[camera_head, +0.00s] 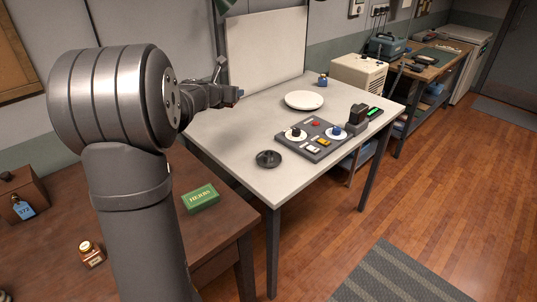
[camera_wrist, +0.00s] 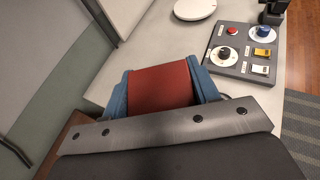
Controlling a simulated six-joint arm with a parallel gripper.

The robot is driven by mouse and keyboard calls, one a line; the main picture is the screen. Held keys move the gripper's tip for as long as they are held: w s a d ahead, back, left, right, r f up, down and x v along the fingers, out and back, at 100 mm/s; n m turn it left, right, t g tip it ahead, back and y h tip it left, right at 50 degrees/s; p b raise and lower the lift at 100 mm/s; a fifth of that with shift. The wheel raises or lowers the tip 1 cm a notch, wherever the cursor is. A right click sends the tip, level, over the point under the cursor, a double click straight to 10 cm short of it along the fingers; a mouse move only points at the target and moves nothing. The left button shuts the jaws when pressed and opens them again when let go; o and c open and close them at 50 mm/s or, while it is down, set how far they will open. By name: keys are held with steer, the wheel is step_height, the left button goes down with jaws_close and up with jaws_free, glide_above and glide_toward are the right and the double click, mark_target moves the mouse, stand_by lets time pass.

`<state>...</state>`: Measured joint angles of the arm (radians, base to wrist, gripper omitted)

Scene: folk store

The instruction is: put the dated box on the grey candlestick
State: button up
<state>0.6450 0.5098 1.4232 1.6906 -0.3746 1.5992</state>
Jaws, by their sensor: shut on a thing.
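My gripper (camera_head: 226,96) is over the far left part of the pale table. In the wrist view, its blue fingers (camera_wrist: 161,82) are shut on a red box (camera_wrist: 160,88). No date shows on the visible face, so I cannot tell whether this is the dated box. The head view mostly hides the box behind my arm and gripper. The grey candlestick (camera_head: 268,159), a low dark dish with a raised middle, stands near the table's front left edge, apart from my gripper. It looks empty. The wrist view hides most or all of it behind the gripper.
A control panel (camera_head: 311,139), a white plate (camera_head: 304,100) and a dark device (camera_head: 357,117) are on the pale table (camera_head: 222,133). The brown desk (camera_head: 222,223) holds a green box (camera_head: 201,198), an amber bottle (camera_head: 91,253) and a brown box with a blue tag (camera_head: 22,208).

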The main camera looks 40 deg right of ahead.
steer(key=s+d+m+g+h, duration=0.1)
steer(key=s+d+m+g, duration=0.2)
steer(key=s+d, duration=0.55)
steer(key=s+d+m+g+h, duration=0.1)
steer(key=s+d+m+g, duration=0.3)
steer(key=s, duration=0.7)
steer(key=n, duration=0.1)
glide_above(271, 152)
steer(key=f, duration=1.8)
steer(key=shift+d+f, duration=0.15)
steer(key=shift+d, duration=0.1)
steer(key=shift+f, duration=1.95)
steer(key=shift+f, duration=0.1)
steer(key=o, duration=1)
steer(key=shift+o, duration=0.2)
steer(key=shift+a+r, duration=0.25)
steer(key=shift+a, duration=0.1)
steer(key=v, duration=1.1)
steer(key=shift+r, duration=0.2)
